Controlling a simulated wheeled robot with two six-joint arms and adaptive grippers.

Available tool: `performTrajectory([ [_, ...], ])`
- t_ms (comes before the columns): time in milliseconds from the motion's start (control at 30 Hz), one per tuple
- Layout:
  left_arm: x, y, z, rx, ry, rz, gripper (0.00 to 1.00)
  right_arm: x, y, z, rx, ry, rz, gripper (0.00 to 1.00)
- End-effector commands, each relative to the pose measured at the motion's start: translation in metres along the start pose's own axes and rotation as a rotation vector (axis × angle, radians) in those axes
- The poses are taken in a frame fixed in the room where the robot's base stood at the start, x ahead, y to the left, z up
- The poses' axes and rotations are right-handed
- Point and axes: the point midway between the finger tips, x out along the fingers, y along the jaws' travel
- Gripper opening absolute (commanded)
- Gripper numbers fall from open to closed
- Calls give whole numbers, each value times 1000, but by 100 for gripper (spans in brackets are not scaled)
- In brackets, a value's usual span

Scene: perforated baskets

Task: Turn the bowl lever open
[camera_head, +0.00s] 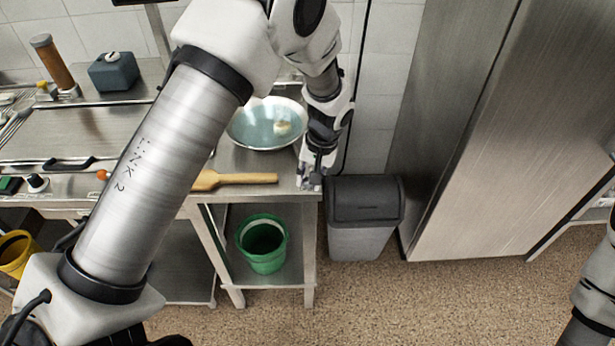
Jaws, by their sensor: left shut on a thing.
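A wide, shallow metal bowl (258,134) with a pale, watery-looking inside sits on the steel counter, with a small light spot in it. My left gripper (311,182) points down at the counter's front right corner, just right of and in front of the bowl. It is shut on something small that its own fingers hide. I cannot make out a lever on the bowl; the left wrist and fingers cover the area beside its right rim. Only a piece of my right arm shows at the right edge; its gripper is out of view.
A wooden utensil (235,179) lies along the counter's front edge. A green bucket (263,246) stands on the shelf below. A grey bin (363,215) and a tall steel cabinet (485,130) stand to the right. My left arm hides part of the counter.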

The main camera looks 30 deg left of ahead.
Motion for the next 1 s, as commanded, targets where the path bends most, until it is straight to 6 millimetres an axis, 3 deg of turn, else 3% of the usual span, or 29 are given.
performTrajectory([
  [400,1,1,0,-11,-3,0,0,0,0,0,0,0,0,40],
  [433,1,1,0,-11,-3,0,33,0,0,0,0,0,0,40],
  [500,1,1,0,-10,-3,0,55,0,0,0,0,0,0,40],
  [833,-3,1,0,-9,-1,0,55,0,0,0,0,0,0,40],
  [1000,-28,1,-1,-9,2,0,55,0,0,0,0,0,0,40],
])
